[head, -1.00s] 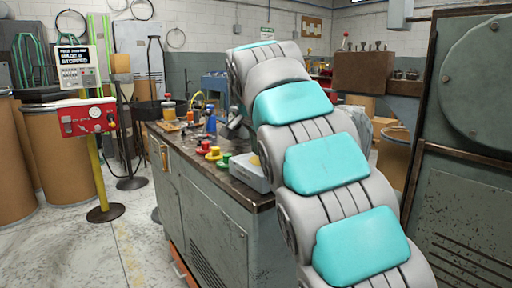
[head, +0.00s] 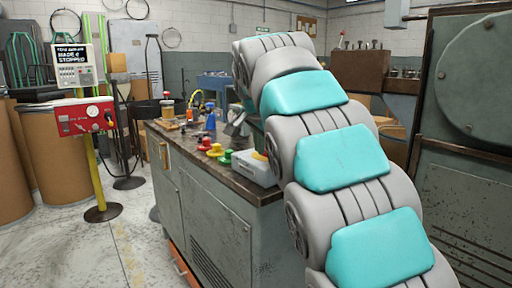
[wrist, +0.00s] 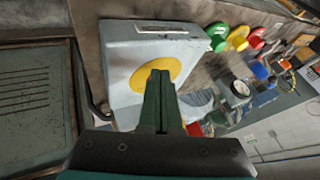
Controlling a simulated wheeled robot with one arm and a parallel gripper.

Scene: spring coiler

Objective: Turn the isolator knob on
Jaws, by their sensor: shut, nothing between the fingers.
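A light grey box (wrist: 120,58) lies on the bench, with a round yellow plate (wrist: 136,88) on its face. The box also shows in the head view (head: 252,172), near the bench's front corner. The yellow plate looks like the isolator's face; any knob handle on it is hidden behind my fingers. My gripper (wrist: 160,74) is shut and empty. Its dark green fingers overlap the yellow plate in the wrist view; I cannot tell whether they touch it. In the head view my arm hides most of the area around the gripper.
Green (wrist: 217,32), yellow (wrist: 238,38) and red (wrist: 257,38) buttons stand beside the box. Bottles and tools lie further along the bench (head: 226,182). A red panel (head: 82,117) with a gauge stands on a yellow post at left. The floor in front is clear.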

